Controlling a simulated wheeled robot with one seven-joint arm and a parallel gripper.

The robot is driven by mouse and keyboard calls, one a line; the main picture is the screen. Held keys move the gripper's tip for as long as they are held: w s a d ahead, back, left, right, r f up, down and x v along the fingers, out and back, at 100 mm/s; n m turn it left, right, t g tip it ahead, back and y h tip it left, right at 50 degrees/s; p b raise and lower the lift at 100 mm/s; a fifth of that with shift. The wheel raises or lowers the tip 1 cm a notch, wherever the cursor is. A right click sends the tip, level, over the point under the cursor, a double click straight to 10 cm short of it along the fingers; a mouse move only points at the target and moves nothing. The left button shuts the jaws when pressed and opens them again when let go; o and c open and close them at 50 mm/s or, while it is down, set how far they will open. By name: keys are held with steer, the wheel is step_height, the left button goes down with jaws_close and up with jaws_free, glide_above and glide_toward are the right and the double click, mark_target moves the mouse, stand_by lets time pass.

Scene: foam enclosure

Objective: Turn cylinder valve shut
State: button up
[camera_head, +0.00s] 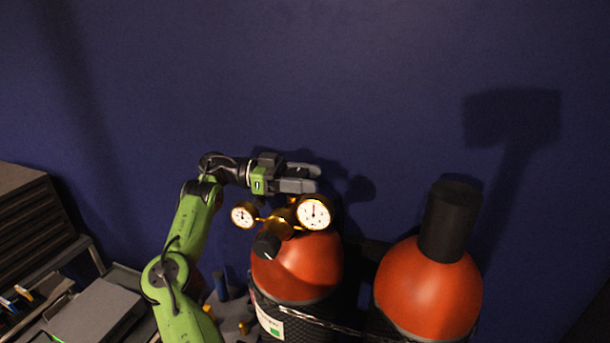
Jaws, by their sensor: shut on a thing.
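The left gas cylinder (296,268) has an orange-red domed top and a dark net sleeve around its body. A brass regulator (280,221) with two white-faced gauges and a black knob (266,246) sits at its top. My gripper (317,179) reaches in from the left, just above and behind the larger gauge (314,212). Its fingers lie nearly level and are shut on the cylinder valve. The valve itself is hidden by the fingers and the gauge, and its turn angle cannot be seen.
A second orange-red cylinder (428,287) with a tall black cap (450,220) stands to the right. A chain (330,323) runs across the left cylinder. A dark blue wall (400,80) is behind. Shelving (35,210) and a grey box (95,310) stand at the left.

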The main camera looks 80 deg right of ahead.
steer(key=o, duration=1)
steer(key=shift+f, duration=0.15)
steer(key=shift+o, duration=0.2)
steer(key=w, duration=0.7)
steer(key=shift+w+a, duration=0.25)
steer(key=shift+w, duration=0.05)
